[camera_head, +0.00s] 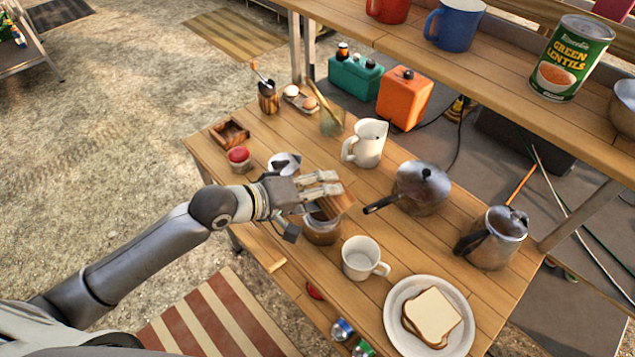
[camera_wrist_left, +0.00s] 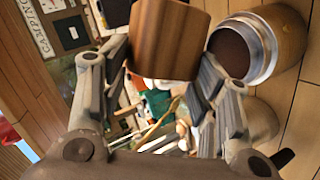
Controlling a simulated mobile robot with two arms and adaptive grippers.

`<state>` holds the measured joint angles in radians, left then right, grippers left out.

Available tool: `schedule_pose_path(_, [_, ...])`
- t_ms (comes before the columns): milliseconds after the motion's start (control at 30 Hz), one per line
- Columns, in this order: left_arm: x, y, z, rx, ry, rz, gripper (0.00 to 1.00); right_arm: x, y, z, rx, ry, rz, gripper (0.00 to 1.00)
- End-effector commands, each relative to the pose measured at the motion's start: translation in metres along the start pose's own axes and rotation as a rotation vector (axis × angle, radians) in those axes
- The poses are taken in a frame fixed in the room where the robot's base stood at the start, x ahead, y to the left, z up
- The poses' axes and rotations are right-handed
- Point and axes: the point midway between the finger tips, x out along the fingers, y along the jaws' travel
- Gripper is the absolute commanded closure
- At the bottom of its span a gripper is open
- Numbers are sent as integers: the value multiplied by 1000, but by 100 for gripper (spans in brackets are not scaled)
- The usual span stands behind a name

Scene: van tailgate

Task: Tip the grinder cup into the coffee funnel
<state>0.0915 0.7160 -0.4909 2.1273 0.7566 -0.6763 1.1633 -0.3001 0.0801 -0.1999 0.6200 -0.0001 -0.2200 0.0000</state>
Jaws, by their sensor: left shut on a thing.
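My left gripper (camera_head: 332,184) is shut on a brown wooden cup, the grinder cup (camera_head: 338,202), which also shows between the fingers in the left wrist view (camera_wrist_left: 168,40). The cup lies tilted over, close above a round brown vessel (camera_head: 322,234). In the left wrist view this vessel (camera_wrist_left: 284,42), apparently the coffee funnel's place, has a silvery rim and dark brown inside. The cup is beside and partly above its opening. The cup's mouth and any contents are hidden. No falling grounds are visible. My right gripper is not in view.
A white mug (camera_head: 361,258) stands just right of the vessel, and a plate (camera_head: 392,312) with bread is nearer. A lidded pot (camera_head: 422,188), a metal kettle (camera_head: 495,238) and a white pitcher (camera_head: 368,143) stand behind and right. A red-topped jar (camera_head: 239,158) is left.

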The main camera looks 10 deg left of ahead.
Motion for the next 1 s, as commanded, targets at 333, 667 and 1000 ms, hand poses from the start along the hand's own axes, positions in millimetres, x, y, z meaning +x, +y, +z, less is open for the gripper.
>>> schedule_pose_path(333, [-4,13,3,175,71,-65,69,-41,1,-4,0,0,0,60])
schedule_pose_path(667, [-6,22,8,412,170,-152,69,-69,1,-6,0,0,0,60])
schedule_pose_path(1000, [-9,32,10,702,289,-257,69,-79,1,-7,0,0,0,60])
